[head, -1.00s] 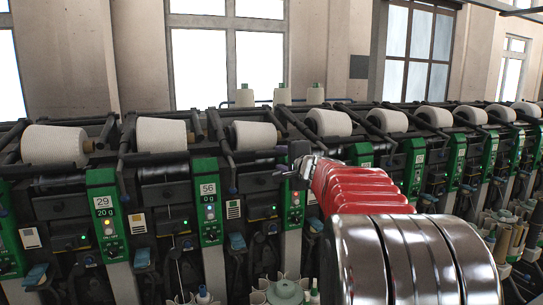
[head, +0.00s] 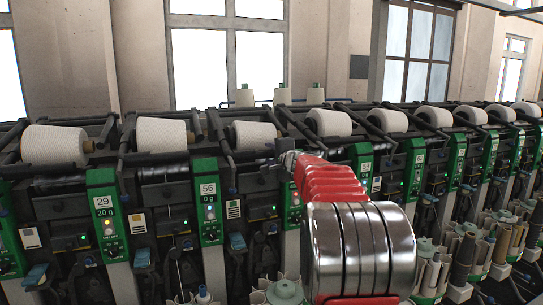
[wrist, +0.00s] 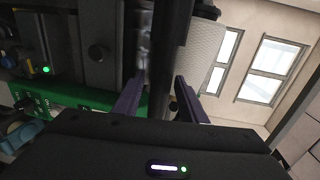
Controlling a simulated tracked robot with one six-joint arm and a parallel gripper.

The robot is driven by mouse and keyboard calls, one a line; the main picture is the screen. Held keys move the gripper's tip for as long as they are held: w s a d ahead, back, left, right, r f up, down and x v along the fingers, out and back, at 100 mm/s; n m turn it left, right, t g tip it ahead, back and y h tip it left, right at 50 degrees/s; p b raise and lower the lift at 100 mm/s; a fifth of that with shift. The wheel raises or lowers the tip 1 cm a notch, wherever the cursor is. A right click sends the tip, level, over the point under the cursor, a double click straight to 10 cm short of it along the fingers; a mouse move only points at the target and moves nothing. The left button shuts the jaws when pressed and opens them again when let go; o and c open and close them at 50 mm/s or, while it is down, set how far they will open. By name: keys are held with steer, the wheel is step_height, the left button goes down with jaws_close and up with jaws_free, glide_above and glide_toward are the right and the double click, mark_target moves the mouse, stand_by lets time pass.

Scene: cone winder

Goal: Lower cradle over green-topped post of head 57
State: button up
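The green-topped post (head: 293,212) right of the post marked 56 has its upper face, where a number would be, covered by my arm. My gripper (head: 275,165) is in front of the machine, left of that post's top and below a white yarn cone (head: 254,135). In the wrist view my gripper (wrist: 160,84) has its two dark purple fingers apart. A dark cradle bar (wrist: 172,45) runs between or just beyond them; I cannot tell whether they touch it. The cone (wrist: 205,50) is right of the bar, and a green panel (wrist: 75,97) is left of the fingers.
The post marked 56 (head: 208,200) and the post marked 29 (head: 104,215) stand to the left. More heads with cones and dark bars continue right. White cones (head: 282,96) stand behind the machine. Cone holders (head: 285,291) are below.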

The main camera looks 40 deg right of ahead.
steer(key=shift+c, duration=0.4)
steer(key=shift+f, duration=0.1)
jaws_close()
